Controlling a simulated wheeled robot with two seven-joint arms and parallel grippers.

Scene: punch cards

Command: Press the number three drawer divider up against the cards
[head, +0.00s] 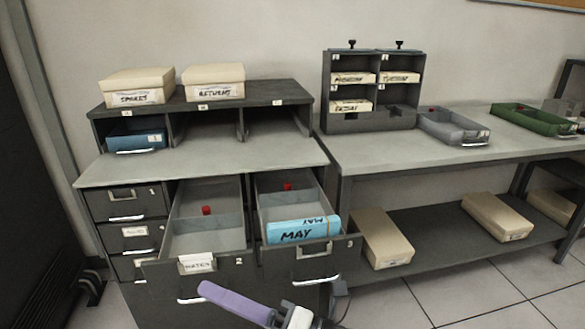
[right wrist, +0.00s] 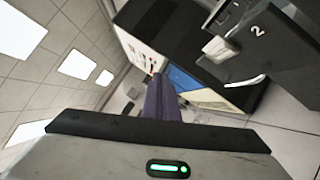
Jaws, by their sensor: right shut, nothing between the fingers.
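The number three drawer (head: 335,262) is pulled open in the head view, at the right of the cabinet. Blue cards (head: 290,231) marked MAY stand at its front end. The drawer's grey divider (head: 290,199), with a red tab (head: 287,187), stands farther back, apparently with a gap between it and the cards. My right gripper (head: 206,289) has purple fingers and is shut and empty, low in front of the number two drawer. Its fingers also show in the right wrist view (right wrist: 160,100). My left gripper is not in view.
The number two drawer (head: 215,276) is also open, with a divider and red tab (head: 207,210). Closed drawers (head: 128,202) are at the left. The shelf above holds boxes (head: 214,80) and a blue tray (head: 136,136). A bench (head: 400,152) stands to the right.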

